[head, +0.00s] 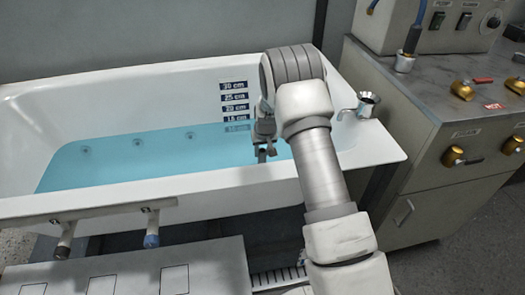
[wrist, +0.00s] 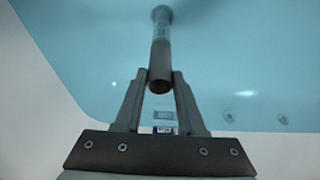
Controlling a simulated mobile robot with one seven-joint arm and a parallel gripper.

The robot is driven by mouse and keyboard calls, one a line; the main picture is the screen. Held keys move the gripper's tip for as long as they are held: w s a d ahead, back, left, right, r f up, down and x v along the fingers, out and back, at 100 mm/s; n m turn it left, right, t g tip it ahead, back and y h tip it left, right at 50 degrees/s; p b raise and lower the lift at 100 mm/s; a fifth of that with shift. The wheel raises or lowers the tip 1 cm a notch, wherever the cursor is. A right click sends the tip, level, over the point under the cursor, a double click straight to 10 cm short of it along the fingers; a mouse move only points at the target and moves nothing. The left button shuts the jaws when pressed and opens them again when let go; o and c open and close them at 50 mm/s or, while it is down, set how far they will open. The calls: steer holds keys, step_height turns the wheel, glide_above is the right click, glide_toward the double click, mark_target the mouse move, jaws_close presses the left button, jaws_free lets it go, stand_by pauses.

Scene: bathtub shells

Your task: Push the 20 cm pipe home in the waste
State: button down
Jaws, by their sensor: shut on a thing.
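My gripper (wrist: 164,82) is shut on a grey pipe (wrist: 160,55) in the wrist view, with one finger on each side near its open upper end. A label band shows on the pipe, but I cannot read it. The pipe runs down into the blue water to the round waste (wrist: 163,12). Its lower end meets the waste there; I cannot tell how deep it sits. In the head view my gripper (head: 264,150) is low inside the white tub (head: 110,85), at the right part of the water (head: 130,158). My arm hides much of that end.
A depth scale (head: 234,105) marked in centimetres is on the tub's back wall. Two other pipes (head: 66,240) (head: 151,233) hang on a front rail. A metal cabinet (head: 440,130) with brass valves stands right.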

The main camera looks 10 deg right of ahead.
steer(key=shift+f+b, duration=0.65)
steer(key=shift+f, duration=0.3)
steer(key=shift+c, duration=2.1)
jaws_free()
steer(key=shift+r, duration=0.1)
steer(key=p+v, duration=0.5)
steer(key=v, duration=1.2)
steer(key=shift+r, duration=0.15)
